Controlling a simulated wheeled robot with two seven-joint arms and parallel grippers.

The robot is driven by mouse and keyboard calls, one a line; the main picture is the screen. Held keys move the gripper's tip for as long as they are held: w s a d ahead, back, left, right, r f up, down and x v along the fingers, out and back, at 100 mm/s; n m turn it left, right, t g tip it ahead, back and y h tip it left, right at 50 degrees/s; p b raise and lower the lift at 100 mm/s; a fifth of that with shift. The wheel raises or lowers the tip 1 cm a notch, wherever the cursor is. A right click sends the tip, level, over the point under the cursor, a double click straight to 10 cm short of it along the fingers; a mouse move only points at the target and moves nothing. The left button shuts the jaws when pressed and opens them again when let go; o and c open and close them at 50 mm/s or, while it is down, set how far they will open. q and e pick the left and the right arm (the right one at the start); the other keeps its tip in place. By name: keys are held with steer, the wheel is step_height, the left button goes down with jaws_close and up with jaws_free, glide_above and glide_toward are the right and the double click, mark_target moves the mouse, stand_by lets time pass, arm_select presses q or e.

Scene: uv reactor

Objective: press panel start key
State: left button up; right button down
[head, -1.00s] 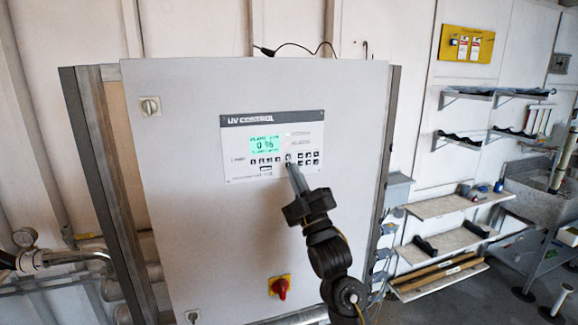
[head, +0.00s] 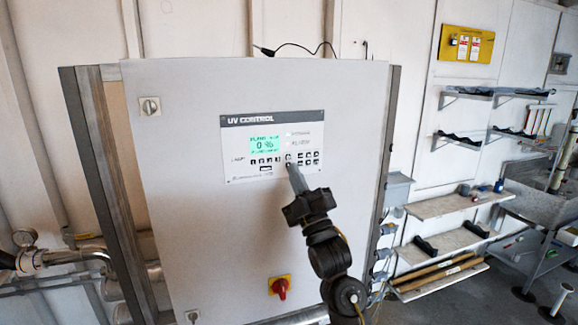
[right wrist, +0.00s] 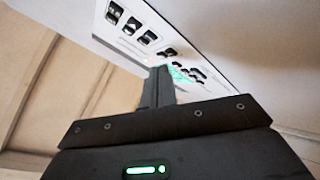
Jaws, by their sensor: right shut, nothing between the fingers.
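The UV control panel (head: 240,170) is set in the front of a grey cabinet. It has a green display (head: 265,144) reading 0 % and a row of small black keys (head: 305,157) below. My right gripper (head: 291,168) is shut and empty, its tips at the panel's key row near the middle. In the right wrist view the shut fingers (right wrist: 158,85) point at the panel face (right wrist: 130,45), close to the keys. The fingers cover part of the panel, and I cannot tell whether they touch a key. My left gripper is not in view.
The cabinet door (head: 190,230) carries a red and yellow rotary switch (head: 280,287) low down and a small lock (head: 150,106) at upper left. Shelves (head: 445,205) and a sink (head: 545,185) stand to the right. Pipes (head: 75,257) run at the left.

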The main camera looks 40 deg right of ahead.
steer(key=shift+w, duration=0.15)
stand_by(0.3)
steer(key=shift+w+d, duration=0.1)
steer(key=shift+w, duration=0.2)
steer(key=shift+w+d, duration=0.1)
steer(key=shift+w, duration=0.1)
stand_by(0.4)
steer(key=shift+s, duration=0.1)
steer(key=shift+s+a, duration=0.25)
steer(key=shift+s, duration=0.35)
steer(key=shift+s+a+p, duration=0.15)
steer(key=shift+s+a, duration=0.1)
steer(key=shift+s, duration=0.5)
steer(key=shift+s+a+p, duration=0.2)
steer(key=shift+s+a, duration=0.1)
steer(key=shift+s, duration=0.5)
steer(key=shift+s+a+p, duration=0.15)
steer(key=shift+s+a, duration=0.1)
steer(key=shift+s, duration=0.5)
